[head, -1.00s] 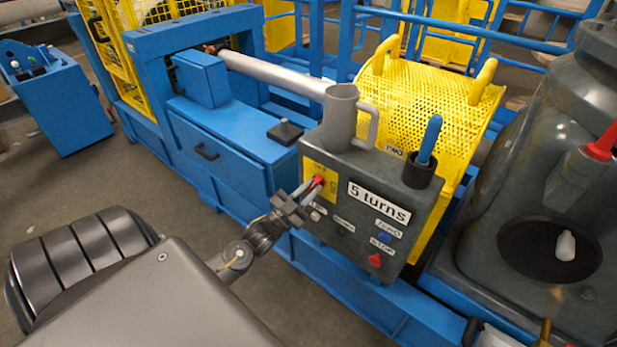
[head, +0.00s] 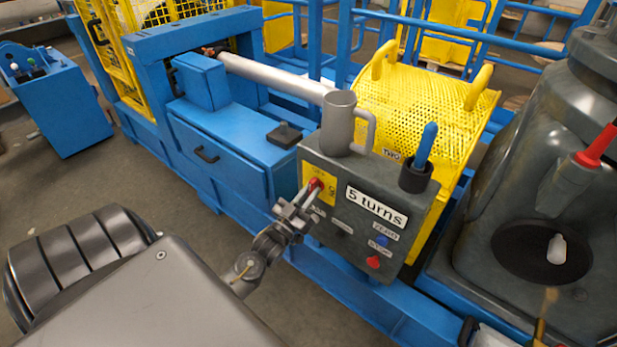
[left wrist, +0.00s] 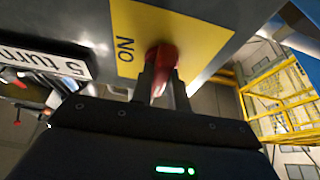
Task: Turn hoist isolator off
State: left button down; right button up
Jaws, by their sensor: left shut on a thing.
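The isolator is a red rotary handle on a yellow plate (head: 328,192) on the grey control box (head: 325,228) that carries the "5 turns" label. My left gripper (head: 313,190) reaches the handle from the lower left. In the left wrist view the red handle (left wrist: 162,58) sits between the fingers of my left gripper (left wrist: 163,82), which are shut on it. The yellow plate (left wrist: 190,30) shows the word "ON" left of the handle. The fingers hide part of the handle. My right gripper is not in view.
The box also has a blue button (head: 383,240) and a red button (head: 374,262). A grey mug (head: 339,120) and a cup with a blue-handled tool (head: 425,147) stand on top. A grey machine (head: 530,200) stands to the right.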

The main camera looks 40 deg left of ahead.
pick_arm(q)
jog(key=c, duration=1.4)
grip_release()
jog(key=shift+o, duration=0.2)
